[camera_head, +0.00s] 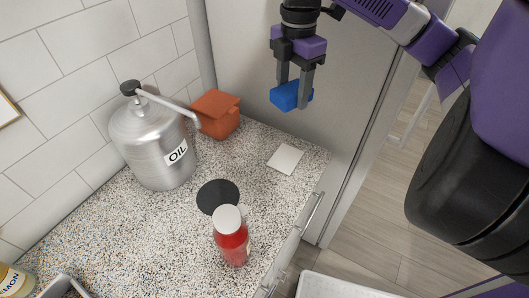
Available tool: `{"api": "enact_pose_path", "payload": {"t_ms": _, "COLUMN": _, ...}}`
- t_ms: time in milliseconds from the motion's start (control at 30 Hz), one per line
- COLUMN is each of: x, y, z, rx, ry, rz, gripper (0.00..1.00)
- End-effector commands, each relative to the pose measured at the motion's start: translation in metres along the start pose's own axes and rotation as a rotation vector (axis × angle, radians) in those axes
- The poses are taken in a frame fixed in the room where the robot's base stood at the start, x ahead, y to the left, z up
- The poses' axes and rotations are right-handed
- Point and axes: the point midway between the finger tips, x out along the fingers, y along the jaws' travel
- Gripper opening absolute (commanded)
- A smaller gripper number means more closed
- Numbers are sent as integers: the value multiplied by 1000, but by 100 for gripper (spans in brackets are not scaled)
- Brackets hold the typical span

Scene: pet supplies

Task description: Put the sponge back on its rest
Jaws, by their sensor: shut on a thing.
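My gripper (294,83) points down and is shut on a blue sponge (288,98). The sponge is in the air over the back right of the speckled counter, apart from it. A flat white square (285,158) lies on the counter below the sponge and a little nearer the counter's right edge; it may be the rest, but I cannot tell for sure. A flat dark round disc (217,196) also lies on the counter.
A metal oil can (152,147) with a long spout stands at the left, beside an orange box (217,114). A red bottle with a white cap (232,240) stands near the front. A grey panel (330,60) rises behind the counter. A white bin (335,288) is at the bottom.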

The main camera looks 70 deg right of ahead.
Motion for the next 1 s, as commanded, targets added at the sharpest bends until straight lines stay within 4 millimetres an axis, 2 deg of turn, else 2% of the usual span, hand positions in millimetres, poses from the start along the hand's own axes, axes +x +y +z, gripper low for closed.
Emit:
{"api": "enact_pose_path", "payload": {"t_ms": 67, "x": 2, "y": -4, "z": 4, "rx": -10, "ry": 1, "rz": 0, "gripper": 14}}
{"api": "enact_pose_path", "payload": {"t_ms": 167, "x": 16, "y": -5, "z": 4, "rx": -16, "ry": 4, "rz": -3, "gripper": 14}}
{"api": "enact_pose_path", "payload": {"t_ms": 500, "x": 98, "y": -5, "z": 3, "rx": -11, "ry": 7, "rz": -2, "gripper": 14}}
{"api": "enact_pose_path", "payload": {"t_ms": 700, "x": 140, "y": -5, "z": 4, "rx": -12, "ry": 3, "rz": -2, "gripper": 14}}
{"api": "enact_pose_path", "payload": {"t_ms": 800, "x": 153, "y": -4, "z": 4, "rx": -13, "ry": 2, "rz": -1, "gripper": 14}}
{"api": "enact_pose_path", "payload": {"t_ms": 1000, "x": 164, "y": -4, "z": 4, "rx": -12, "ry": 2, "rz": 0, "gripper": 14}}
